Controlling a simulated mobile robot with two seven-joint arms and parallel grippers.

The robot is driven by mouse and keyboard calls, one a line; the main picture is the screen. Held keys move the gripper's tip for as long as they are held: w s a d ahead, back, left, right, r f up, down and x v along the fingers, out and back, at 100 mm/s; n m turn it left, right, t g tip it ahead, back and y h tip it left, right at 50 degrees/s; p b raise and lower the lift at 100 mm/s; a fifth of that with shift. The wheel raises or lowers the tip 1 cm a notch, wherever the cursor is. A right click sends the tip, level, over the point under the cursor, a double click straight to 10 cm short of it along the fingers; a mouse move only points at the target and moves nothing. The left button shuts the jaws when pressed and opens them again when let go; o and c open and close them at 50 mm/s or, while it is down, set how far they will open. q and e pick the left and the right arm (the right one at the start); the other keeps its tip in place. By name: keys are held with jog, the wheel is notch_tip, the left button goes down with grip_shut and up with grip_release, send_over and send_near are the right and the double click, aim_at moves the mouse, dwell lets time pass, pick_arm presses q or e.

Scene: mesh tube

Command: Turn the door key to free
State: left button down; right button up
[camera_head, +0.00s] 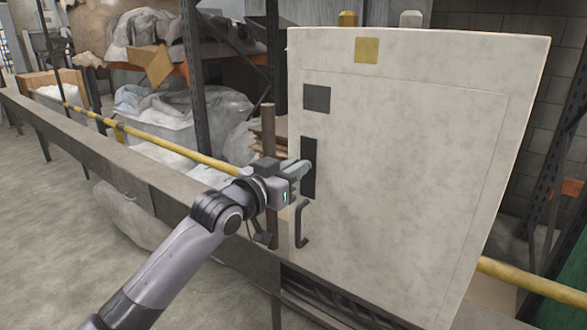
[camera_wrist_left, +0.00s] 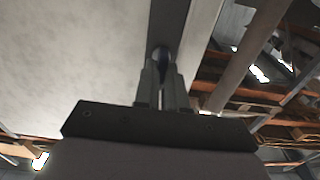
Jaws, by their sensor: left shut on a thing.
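A pale grey cabinet door (camera_head: 410,160) stands in front of me. A tall dark lock plate (camera_head: 309,188) is set near its left edge. In the left wrist view, the fingers (camera_wrist_left: 163,66) are nearly together around a small dark rounded piece, the key (camera_wrist_left: 162,52), in front of the dark strip. Most of the key is hidden by the fingers, so its angle cannot be told. My right gripper is not in view.
A dark bar handle (camera_head: 302,226) sticks out from the door just below the lock plate. A grey rail (camera_head: 130,165) and a yellow pipe (camera_head: 190,152) run behind my left arm. Shelves with covered goods stand behind. The floor at lower left is open.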

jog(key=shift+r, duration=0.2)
pick_arm(q)
jog(key=m+p, duration=0.1)
jog(key=m, duration=0.2)
jog(key=m+p, duration=0.3)
jog(key=m, duration=0.2)
jog(key=shift+s+d+m+p, duration=0.15)
jog(key=shift+d+m+p, duration=0.1)
jog(key=shift+m+p, duration=0.1)
jog(key=m+p, duration=0.1)
jog(key=m, duration=0.3)
jog(key=shift+f+m+p, duration=0.1)
jog(key=shift+m+p, duration=0.15)
jog(key=shift+p, duration=0.15)
jog(key=shift+d+f+m+p, duration=0.15)
jog(key=shift+m+p, duration=0.45)
jog(key=shift+m, duration=1.6)
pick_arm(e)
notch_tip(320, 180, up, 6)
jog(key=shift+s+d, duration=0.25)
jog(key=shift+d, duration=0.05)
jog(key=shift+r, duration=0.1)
pick_arm(q)
jog(key=c, duration=1.2)
grip_release()
jog(key=shift+f, duration=0.15)
